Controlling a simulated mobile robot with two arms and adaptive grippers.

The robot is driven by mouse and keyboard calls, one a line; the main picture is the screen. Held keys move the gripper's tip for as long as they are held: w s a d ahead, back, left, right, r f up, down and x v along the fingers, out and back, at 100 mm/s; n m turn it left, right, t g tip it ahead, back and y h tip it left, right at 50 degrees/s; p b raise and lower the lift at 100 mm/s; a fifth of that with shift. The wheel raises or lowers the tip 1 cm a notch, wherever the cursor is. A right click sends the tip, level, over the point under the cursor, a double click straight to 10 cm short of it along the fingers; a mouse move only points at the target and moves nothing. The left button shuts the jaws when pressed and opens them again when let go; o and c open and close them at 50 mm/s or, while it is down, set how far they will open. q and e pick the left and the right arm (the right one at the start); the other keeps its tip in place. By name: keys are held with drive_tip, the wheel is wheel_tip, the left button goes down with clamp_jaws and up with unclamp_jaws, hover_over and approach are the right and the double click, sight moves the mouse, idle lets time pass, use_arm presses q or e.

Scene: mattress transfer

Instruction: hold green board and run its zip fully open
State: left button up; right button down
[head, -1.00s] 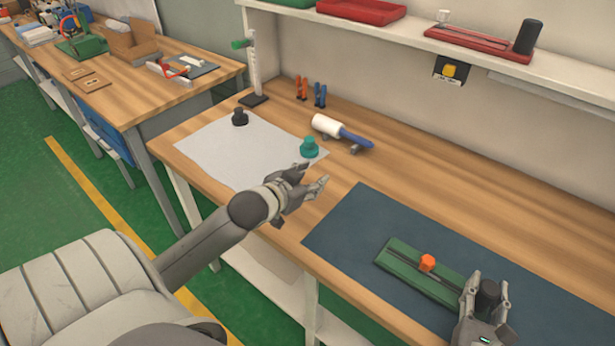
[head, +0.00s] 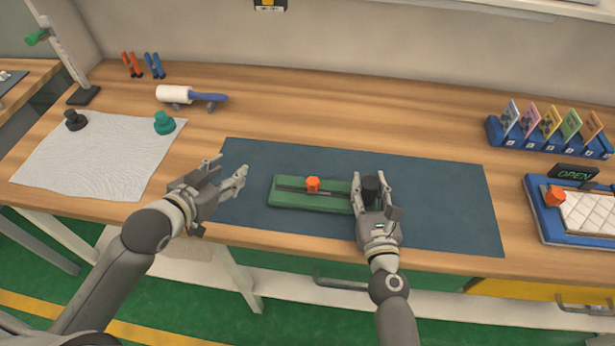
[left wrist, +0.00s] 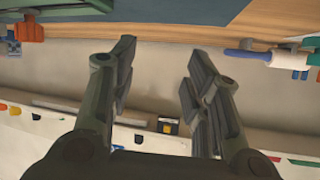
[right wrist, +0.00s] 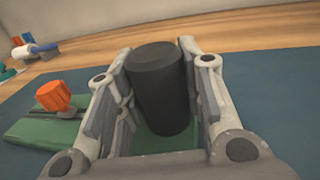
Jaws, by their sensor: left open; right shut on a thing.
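The green board (head: 290,199) lies on the dark blue mat (head: 450,200), with a dark zip track along its length. An orange zip pull (head: 313,184) stands on the track, left of the board's middle; it also shows in the right wrist view (right wrist: 55,96). A black upright post (head: 371,187) stands at the board's right end. My right gripper (head: 371,182) is shut on this black post, which shows between its fingers in the right wrist view (right wrist: 158,95). My left gripper (head: 242,180) is open and empty, to the left of the board and apart from it.
A white sheet (head: 90,160) with a black knob (head: 74,121) and a teal knob (head: 164,123) lies at the left. A lint roller (head: 185,96) lies behind. At the right are a blue card rack (head: 510,141) and a blue tray (head: 545,222) marked OPEN. The mat's back is clear.

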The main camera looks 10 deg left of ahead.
sight(312, 182)
use_arm(q)
drive_tip(key=s+d+r+m+g+h, duration=0.1)
drive_tip(key=s+d+m+h, duration=0.4)
drive_tip(key=d, duration=0.8)
drive_tip(key=w+d+f, duration=0.1)
drive_tip(key=w, duration=0.1)
drive_tip(key=w+d+f+n, duration=0.1)
drive_tip(key=w+d, duration=0.1)
drive_tip(key=w, duration=0.1)
drive_tip(key=w+d+f+n, duration=0.1)
drive_tip(key=w+d+f, duration=0.1)
drive_tip(key=w, duration=0.1)
drive_tip(key=shift+d+y, duration=0.25)
drive_tip(key=shift+y, duration=0.15)
clamp_jaws()
